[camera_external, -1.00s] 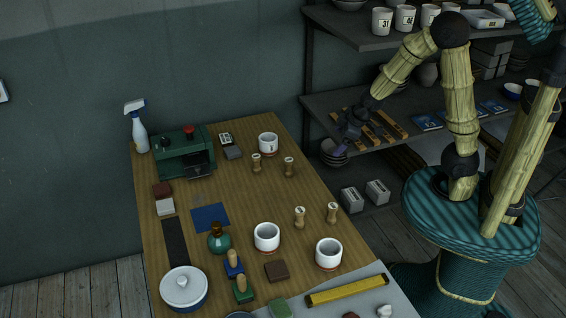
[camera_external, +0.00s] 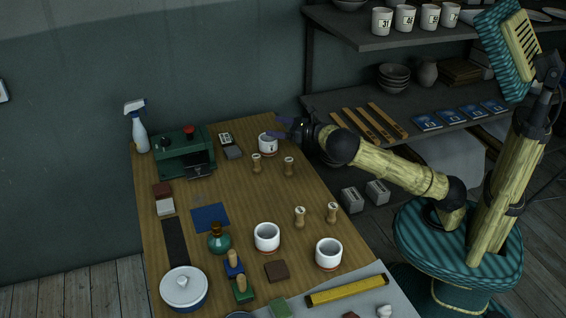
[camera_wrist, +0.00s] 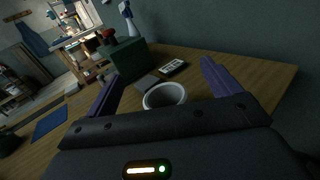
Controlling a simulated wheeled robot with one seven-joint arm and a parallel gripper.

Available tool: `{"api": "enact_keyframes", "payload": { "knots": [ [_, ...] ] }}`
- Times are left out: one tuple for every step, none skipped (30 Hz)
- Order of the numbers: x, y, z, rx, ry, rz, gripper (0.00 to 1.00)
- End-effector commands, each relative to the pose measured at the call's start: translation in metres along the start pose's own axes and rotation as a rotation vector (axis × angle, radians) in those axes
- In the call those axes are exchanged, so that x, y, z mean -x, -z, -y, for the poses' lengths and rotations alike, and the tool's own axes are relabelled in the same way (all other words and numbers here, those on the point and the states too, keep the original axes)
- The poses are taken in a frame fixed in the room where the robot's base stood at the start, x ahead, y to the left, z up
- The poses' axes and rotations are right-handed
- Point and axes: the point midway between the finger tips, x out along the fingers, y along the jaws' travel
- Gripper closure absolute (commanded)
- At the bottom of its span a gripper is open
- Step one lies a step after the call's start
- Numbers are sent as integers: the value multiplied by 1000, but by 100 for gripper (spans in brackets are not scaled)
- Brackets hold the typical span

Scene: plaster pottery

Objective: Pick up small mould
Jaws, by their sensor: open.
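A small white round mould (camera_external: 266,145) with a dark mark on its side stands upright at the far right corner of the wooden table. My gripper (camera_external: 281,127) is open, its purple fingers reaching over the table edge close to this mould. In the wrist view the mould's pale rim (camera_wrist: 164,87) shows between the two spread fingers of my gripper (camera_wrist: 160,74). The mould's lower part is hidden there by the gripper body. I cannot tell whether a finger touches it. Two similar white moulds stand nearer the front, one in the middle (camera_external: 267,243) and one to its right (camera_external: 328,258).
Wooden stamps (camera_external: 289,167) stand just in front of the small mould. A grey block (camera_external: 233,153) and a green machine (camera_external: 184,152) with a red knob are to its left. A shelf (camera_external: 420,140) with strips and blue packets stands behind my arm.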

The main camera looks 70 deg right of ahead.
Motion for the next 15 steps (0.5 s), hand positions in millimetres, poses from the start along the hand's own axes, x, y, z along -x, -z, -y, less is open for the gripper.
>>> {"api": "enact_keyframes", "payload": {
  "knots": [
    [-2,3,-5,46,-27,1,11],
    [-3,2,-7,61,-35,3,11],
    [-3,1,-8,71,-42,5,11],
    [-3,1,-9,73,-43,6,11],
    [-3,0,-8,72,-43,7,11],
    [-3,0,-8,71,-42,7,11],
    [-3,0,-8,70,-41,6,11],
    [-3,0,-8,69,-41,6,11],
    [-3,0,-8,68,-40,6,11],
    [-3,0,-8,68,-40,6,11],
    [-3,1,-8,67,-40,6,11],
    [-3,4,-7,67,-39,5,11],
    [-3,6,-7,67,-39,5,11],
    [-3,10,-7,67,-39,5,11],
    [-3,14,-6,66,-38,4,11]
  ]
}}
